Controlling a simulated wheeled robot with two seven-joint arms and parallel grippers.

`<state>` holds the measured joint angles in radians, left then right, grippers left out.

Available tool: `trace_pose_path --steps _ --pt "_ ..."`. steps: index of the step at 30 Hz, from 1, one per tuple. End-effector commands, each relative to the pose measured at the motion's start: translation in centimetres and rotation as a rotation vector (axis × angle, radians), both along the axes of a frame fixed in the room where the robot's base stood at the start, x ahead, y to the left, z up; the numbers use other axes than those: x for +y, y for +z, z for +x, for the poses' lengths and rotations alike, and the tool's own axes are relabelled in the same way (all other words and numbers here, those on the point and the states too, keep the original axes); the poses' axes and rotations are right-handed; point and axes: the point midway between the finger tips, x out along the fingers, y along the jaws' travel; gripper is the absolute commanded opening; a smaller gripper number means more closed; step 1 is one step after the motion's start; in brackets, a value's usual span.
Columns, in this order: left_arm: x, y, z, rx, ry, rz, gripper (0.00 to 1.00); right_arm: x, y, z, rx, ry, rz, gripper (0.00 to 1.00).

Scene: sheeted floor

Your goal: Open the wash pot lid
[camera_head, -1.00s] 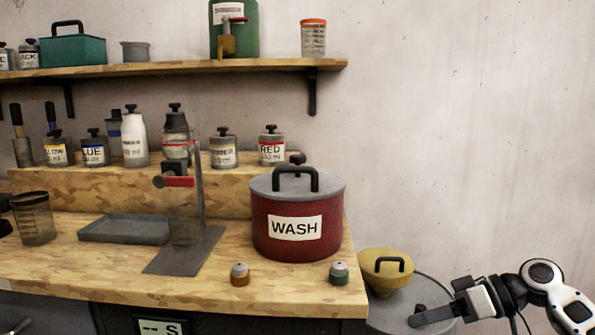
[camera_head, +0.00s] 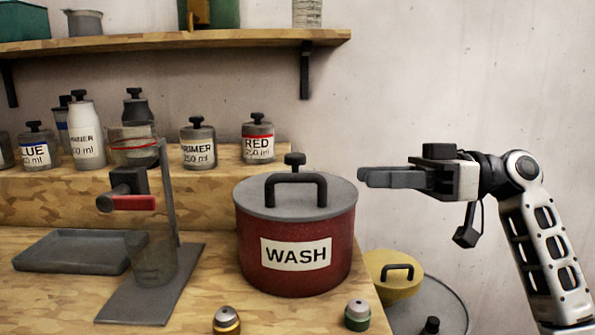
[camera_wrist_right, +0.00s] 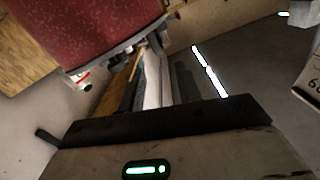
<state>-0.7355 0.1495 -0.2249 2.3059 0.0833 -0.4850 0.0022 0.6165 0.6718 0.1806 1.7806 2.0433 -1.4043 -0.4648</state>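The wash pot (camera_head: 335,245) is a dark red pot labelled WASH on the right end of the bench. Its grey lid (camera_head: 250,200) is on and lies flat, with a black loop handle (camera_head: 296,179) on top. A small black knob (camera_head: 294,160) shows behind the handle. My right gripper (camera_head: 362,178) is just right of the lid at about its height in the picture, fingers pointing left and apart from the handle. In the right wrist view, the red pot (camera_wrist_right: 85,25) fills the upper left and a gap shows between the fingers (camera_wrist_right: 158,75). My left gripper is not in view.
A stand with a red clamp (camera_head: 135,203) and a grey tray (camera_head: 70,250) are left of the pot. Two small jars (camera_head: 227,320) (camera_head: 357,315) stand at the front edge. A yellow lidded pot (camera_head: 390,285) sits lower right. Labelled bottles (camera_head: 198,148) line the step behind.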

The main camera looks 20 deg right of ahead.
Motion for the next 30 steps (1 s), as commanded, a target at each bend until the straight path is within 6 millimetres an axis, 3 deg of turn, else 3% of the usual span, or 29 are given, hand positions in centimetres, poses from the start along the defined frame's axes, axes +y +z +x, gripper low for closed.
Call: trace_pose_path --steps 9,15,21,29,30 --pt "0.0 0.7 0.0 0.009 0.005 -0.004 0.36 6.8 0.2 1.9 -0.001 0.002 0.002 0.34" --pt "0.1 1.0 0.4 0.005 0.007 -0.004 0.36 9.6 0.1 2.7 0.0 0.0 0.001 0.34" --pt "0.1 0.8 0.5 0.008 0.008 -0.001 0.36 10.6 0.0 3.1 -0.001 -0.001 0.0 0.34" --pt "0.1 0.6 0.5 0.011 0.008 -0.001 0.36 10.7 0.0 3.1 0.0 -0.002 0.0 0.34" --pt "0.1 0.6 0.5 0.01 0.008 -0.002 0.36 10.7 0.0 3.1 0.0 -0.002 0.0 0.23"
